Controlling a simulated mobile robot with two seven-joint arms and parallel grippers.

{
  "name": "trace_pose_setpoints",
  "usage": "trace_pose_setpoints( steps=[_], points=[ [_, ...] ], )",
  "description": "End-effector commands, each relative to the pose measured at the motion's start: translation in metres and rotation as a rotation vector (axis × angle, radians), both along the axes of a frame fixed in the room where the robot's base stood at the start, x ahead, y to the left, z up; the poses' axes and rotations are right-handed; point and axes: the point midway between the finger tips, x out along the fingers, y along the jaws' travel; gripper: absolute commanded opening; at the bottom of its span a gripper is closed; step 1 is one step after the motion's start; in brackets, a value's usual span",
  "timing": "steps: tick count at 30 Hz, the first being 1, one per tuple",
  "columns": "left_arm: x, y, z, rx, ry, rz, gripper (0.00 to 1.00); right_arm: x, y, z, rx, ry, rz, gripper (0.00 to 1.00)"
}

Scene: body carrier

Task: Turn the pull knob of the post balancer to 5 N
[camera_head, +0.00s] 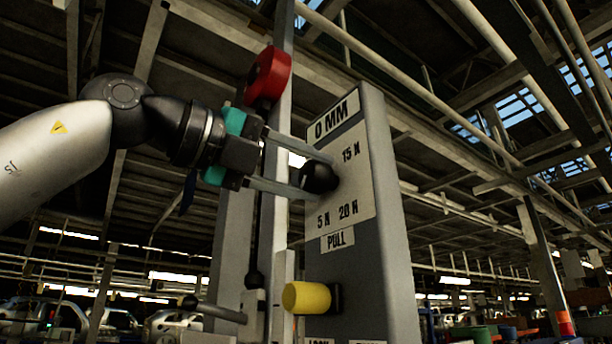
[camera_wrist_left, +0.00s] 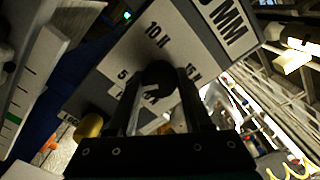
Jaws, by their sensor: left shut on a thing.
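The pull knob (camera_head: 319,177) is a black round knob on the light scale plate (camera_head: 350,200) of a grey box. Labels 15 N, 5 N, 20 N and PULL show around and below it; in the left wrist view 10 N also shows. My left gripper (camera_head: 312,174) reaches in from the left and is shut on the knob, one finger above and one below. The knob also shows between the fingers in the left wrist view (camera_wrist_left: 158,76). Which label the knob points to cannot be told. My right gripper is not in view.
A yellow knob (camera_head: 307,297) sticks out below the PULL label. A red round part (camera_head: 268,76) hangs by the grey post (camera_head: 279,140), close above my left gripper. A grey handle (camera_head: 212,309) sticks out at lower left. Room left of the post is open.

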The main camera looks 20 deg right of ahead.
Motion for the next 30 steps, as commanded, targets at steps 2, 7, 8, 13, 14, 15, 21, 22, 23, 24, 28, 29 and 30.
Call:
trace_pose_setpoints(
  steps=[2, 7, 8, 13, 14, 15, 21, 22, 23, 24, 28, 29, 30],
  points=[
    [-0.0001, 0.0001, 0.0002, -0.008, 0.018, 0.000, 0.00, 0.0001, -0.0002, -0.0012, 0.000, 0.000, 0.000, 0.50],
    [0.0000, 0.0000, 0.0003, -0.016, 0.041, 0.000, 0.00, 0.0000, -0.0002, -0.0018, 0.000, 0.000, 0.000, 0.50],
    [0.0001, 0.0000, 0.0003, -0.017, 0.043, 0.000, 0.00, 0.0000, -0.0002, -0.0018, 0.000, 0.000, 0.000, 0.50],
    [0.0001, 0.0000, 0.0003, -0.018, 0.047, 0.000, 0.00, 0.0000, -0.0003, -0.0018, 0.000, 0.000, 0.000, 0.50],
    [0.0002, 0.0001, 0.0004, -0.019, 0.047, 0.000, 0.00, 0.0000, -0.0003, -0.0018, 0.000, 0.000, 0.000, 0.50],
    [0.0001, 0.0000, 0.0003, -0.019, 0.047, 0.000, 0.00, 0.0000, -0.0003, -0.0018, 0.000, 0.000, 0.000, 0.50],
    [0.0000, 0.0000, 0.0004, -0.018, 0.047, -0.001, 0.58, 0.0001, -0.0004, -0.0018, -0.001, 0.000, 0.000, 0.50],
    [0.0001, 0.0000, 0.0003, -0.018, 0.047, -0.001, 0.61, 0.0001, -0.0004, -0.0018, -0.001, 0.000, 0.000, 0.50],
    [0.0001, 0.0000, 0.0003, -0.018, 0.047, -0.001, 0.64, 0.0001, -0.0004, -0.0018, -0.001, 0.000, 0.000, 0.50],
    [0.0000, 0.0000, 0.0003, -0.017, 0.046, -0.001, 0.69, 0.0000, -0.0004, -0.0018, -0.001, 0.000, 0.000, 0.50],
    [0.0001, 0.0000, 0.0002, -0.017, 0.045, -0.001, 0.80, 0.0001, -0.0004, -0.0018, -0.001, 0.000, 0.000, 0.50],
    [0.0001, 0.0000, 0.0002, -0.016, 0.045, 0.000, 0.80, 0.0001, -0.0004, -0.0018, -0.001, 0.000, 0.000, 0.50],
    [0.0001, 0.0001, 0.0001, -0.016, 0.045, 0.000, 0.80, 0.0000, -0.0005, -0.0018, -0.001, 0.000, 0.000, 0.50]
  ],
)
